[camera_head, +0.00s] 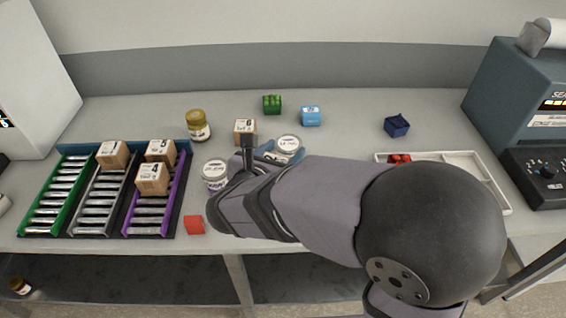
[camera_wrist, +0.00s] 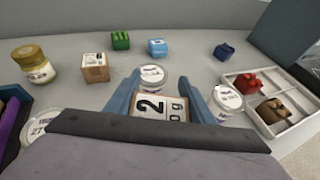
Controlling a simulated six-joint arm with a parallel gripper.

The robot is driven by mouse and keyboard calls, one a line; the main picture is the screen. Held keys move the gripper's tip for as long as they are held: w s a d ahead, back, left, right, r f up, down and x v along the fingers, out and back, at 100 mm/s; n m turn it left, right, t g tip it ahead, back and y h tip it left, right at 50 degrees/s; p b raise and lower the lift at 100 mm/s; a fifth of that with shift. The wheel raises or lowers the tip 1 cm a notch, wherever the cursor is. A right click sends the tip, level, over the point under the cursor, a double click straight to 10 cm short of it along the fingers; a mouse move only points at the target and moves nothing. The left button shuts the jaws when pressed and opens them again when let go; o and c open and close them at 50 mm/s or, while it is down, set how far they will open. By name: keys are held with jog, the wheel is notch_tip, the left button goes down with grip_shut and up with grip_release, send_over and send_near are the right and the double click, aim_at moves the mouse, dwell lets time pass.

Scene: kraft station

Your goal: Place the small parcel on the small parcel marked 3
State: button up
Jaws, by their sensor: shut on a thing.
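My gripper (camera_wrist: 158,98) is shut on a small parcel (camera_wrist: 150,106) whose white label shows a 2 in the wrist view. The arm hides this parcel in the head view, where only a bit of my gripper's blue fingers (camera_head: 268,152) shows. Parcels marked 4 (camera_head: 152,179) and 5 (camera_head: 160,150) sit on the roller rack at the left. Another parcel (camera_head: 113,155) sits there, its number hard to read. One more cardboard parcel (camera_head: 244,131) stands on the table behind my gripper, also in the wrist view (camera_wrist: 95,68). I cannot make out a clear 3 on any parcel.
White-lidded jars (camera_head: 215,174) (camera_wrist: 152,76) (camera_wrist: 229,98) stand close around my gripper. A gold-lidded jar (camera_head: 198,126), green (camera_head: 272,104), light-blue (camera_head: 310,116) and dark-blue (camera_head: 397,125) items stand behind. A red block (camera_head: 193,225) lies near the front edge. A white divided tray (camera_head: 483,160) is at right.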

aim_at(291, 154)
jog(key=shift+f, duration=1.85)
jog(key=shift+f+b, duration=0.15)
jog(key=shift+b, duration=0.2)
jog(key=o, duration=1.2)
jog(key=shift+o, duration=0.2)
jog(key=shift+r, duration=0.2)
jog(key=v, duration=1.2)
